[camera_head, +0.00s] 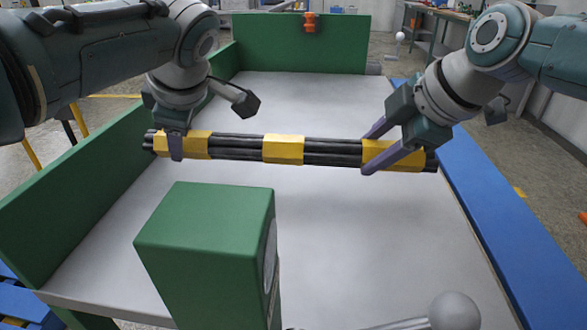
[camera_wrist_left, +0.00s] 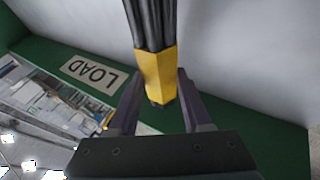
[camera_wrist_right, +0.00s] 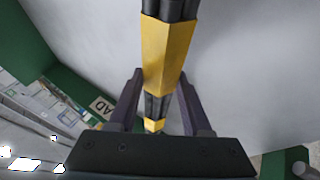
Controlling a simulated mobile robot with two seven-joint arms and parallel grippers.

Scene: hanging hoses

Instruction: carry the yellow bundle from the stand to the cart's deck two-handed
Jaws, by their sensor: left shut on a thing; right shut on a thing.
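The yellow bundle (camera_head: 283,149) is a set of black hoses with yellow bands at both ends and the middle. It hangs roughly level, left to right, over the cart's pale grey deck (camera_head: 350,225), apparently clear of it. My left gripper (camera_head: 176,146) is shut on the bundle at its left yellow band, which shows between the fingers in the left wrist view (camera_wrist_left: 157,72). My right gripper (camera_head: 372,152) is shut on it at the right yellow band, also between the fingers in the right wrist view (camera_wrist_right: 166,52). The stand is not identifiable.
Green walls border the deck at the left (camera_head: 75,190) and far end (camera_head: 285,45). A blue rail (camera_head: 490,205) runs along the right. A green block (camera_head: 205,250) rises in the near foreground. A LOAD label (camera_wrist_left: 92,74) is on the green wall. The deck's middle is bare.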

